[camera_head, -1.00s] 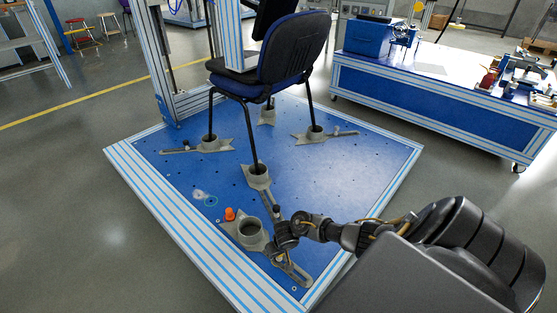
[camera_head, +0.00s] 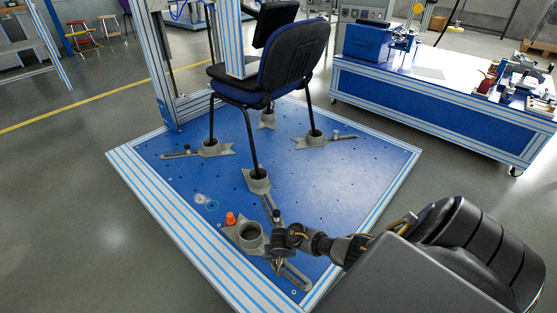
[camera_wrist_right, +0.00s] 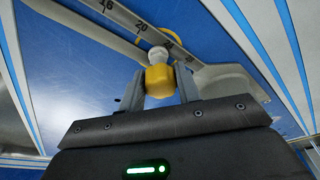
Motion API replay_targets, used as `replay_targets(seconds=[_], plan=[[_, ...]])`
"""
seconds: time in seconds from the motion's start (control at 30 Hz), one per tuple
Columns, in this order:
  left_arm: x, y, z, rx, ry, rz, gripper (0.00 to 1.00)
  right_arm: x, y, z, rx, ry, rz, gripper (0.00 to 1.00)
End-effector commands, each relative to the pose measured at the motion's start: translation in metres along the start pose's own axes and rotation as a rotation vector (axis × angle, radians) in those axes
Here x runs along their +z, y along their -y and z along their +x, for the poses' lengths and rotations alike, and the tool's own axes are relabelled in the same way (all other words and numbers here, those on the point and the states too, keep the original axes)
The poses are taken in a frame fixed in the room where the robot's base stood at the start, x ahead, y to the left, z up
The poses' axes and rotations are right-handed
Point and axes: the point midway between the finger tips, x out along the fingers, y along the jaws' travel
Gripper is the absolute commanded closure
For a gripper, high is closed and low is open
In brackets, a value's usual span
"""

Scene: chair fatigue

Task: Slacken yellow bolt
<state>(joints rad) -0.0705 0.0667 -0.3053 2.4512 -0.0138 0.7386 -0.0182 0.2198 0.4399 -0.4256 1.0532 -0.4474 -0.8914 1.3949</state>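The yellow bolt (camera_wrist_right: 160,80) shows in the right wrist view, with a pale round tip at its far end. My right gripper (camera_wrist_right: 161,88) has one finger on each side of it, with no clear gap to either finger, and looks shut on it. In the head view my right gripper (camera_head: 277,265) is low over the slotted grey clamp bar (camera_head: 295,278) at the front corner of the blue platform (camera_head: 330,180); the bolt is hidden there. My left gripper is out of view.
A grey ring holder (camera_head: 250,235) and an orange piece (camera_head: 231,218) are just left of my right gripper. A blue-backed chair (camera_head: 295,55) stands on the platform with its legs in grey cups. A blue workbench (camera_head: 430,95) is at the back right.

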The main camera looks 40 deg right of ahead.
Motion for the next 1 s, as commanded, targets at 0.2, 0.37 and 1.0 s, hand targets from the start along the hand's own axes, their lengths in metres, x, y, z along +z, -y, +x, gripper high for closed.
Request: replay_targets(seconds=[0.2, 0.37, 1.0], plan=[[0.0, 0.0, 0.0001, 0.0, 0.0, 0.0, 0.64, -0.0001, -0.0002, -0.0001, 0.0, 0.0, -0.002, 0.92], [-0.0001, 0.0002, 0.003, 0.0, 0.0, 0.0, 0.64, -0.0009, -0.0015, -0.0008, -0.04, 0.0, -0.16, 0.92], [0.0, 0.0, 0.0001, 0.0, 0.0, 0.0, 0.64, -0.0011, -0.0023, 0.0008, -0.149, -0.001, -0.593, 0.92]])
